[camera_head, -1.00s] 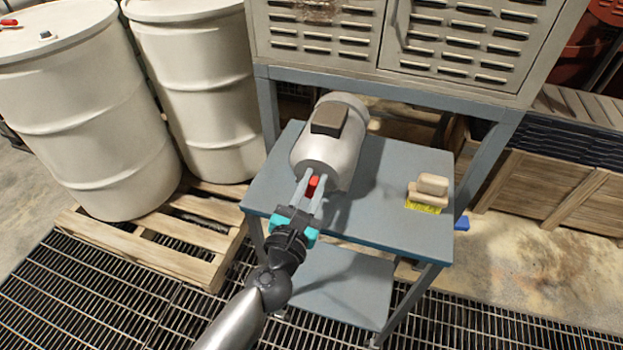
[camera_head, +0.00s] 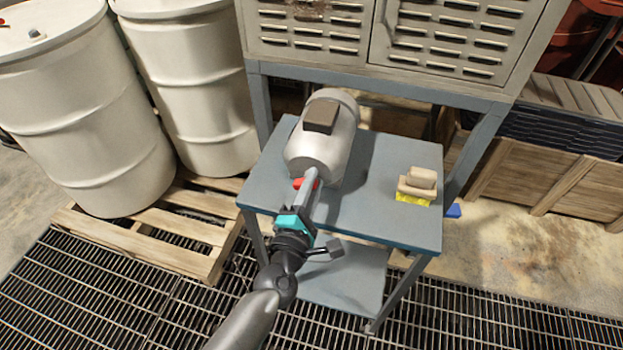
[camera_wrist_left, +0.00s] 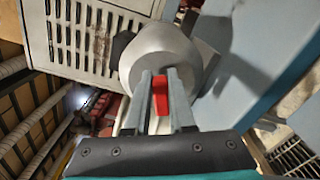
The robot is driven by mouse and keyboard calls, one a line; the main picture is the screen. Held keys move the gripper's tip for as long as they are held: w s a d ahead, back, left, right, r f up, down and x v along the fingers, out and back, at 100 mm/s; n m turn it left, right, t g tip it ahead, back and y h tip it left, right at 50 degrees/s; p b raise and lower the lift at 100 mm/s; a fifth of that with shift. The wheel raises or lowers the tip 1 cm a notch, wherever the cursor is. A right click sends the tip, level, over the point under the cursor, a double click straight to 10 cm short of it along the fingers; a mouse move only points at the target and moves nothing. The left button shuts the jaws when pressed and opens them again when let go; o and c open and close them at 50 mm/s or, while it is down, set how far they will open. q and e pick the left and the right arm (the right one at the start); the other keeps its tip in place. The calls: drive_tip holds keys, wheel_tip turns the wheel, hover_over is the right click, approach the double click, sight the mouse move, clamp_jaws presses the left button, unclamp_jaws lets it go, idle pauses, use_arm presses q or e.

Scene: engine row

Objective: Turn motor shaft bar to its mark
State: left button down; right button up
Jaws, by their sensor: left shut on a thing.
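The motor (camera_head: 323,142) is a light grey cylinder with a dark box on top, lying on the blue-grey table with its end face toward me. A red shaft bar (camera_head: 305,183) shows at that end face. My left gripper (camera_head: 311,180) is shut on the red bar. In the left wrist view the bar (camera_wrist_left: 160,95) sits between the two grey fingers (camera_wrist_left: 161,98), with the motor (camera_wrist_left: 158,55) right behind it. The mark is not visible to me. My right gripper is not in view.
The blue-grey table (camera_head: 385,215) has a beige block on a yellow base (camera_head: 415,185) at its right. White drums (camera_head: 75,120) stand on a wooden pallet (camera_head: 150,242) to the left. A louvred cabinet (camera_head: 400,45) rises behind the table. Wooden crates (camera_head: 540,165) stand at the right.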

use_arm(q)
drive_tip(key=m, duration=0.3)
drive_tip(key=f+m+p, duration=0.1)
drive_tip(key=m, duration=0.5)
drive_tip(key=f+m+p, duration=0.1)
drive_tip(key=m, duration=0.1)
drive_tip(key=shift+a+m, duration=0.1)
drive_tip(key=shift+m, duration=0.3)
drive_tip(key=m, duration=0.2)
drive_tip(key=m+p, duration=0.1)
drive_tip(key=m, duration=0.2)
drive_tip(key=shift+w+a+f+m, duration=0.15)
drive_tip(key=shift+a+f+m, duration=0.1)
drive_tip(key=shift+a+m, duration=0.1)
drive_tip(key=m, duration=0.2)
drive_tip(key=m+p, duration=0.1)
drive_tip(key=m, duration=0.2)
drive_tip(key=shift+w+a+f, duration=0.15)
drive_tip(key=shift+a, duration=0.25)
drive_tip(key=shift+m, duration=0.25)
drive_tip(key=c, duration=0.8)
unclamp_jaws()
drive_tip(key=shift+o, duration=0.2)
drive_tip(key=p+v, duration=0.1)
drive_tip(key=v, duration=1.4)
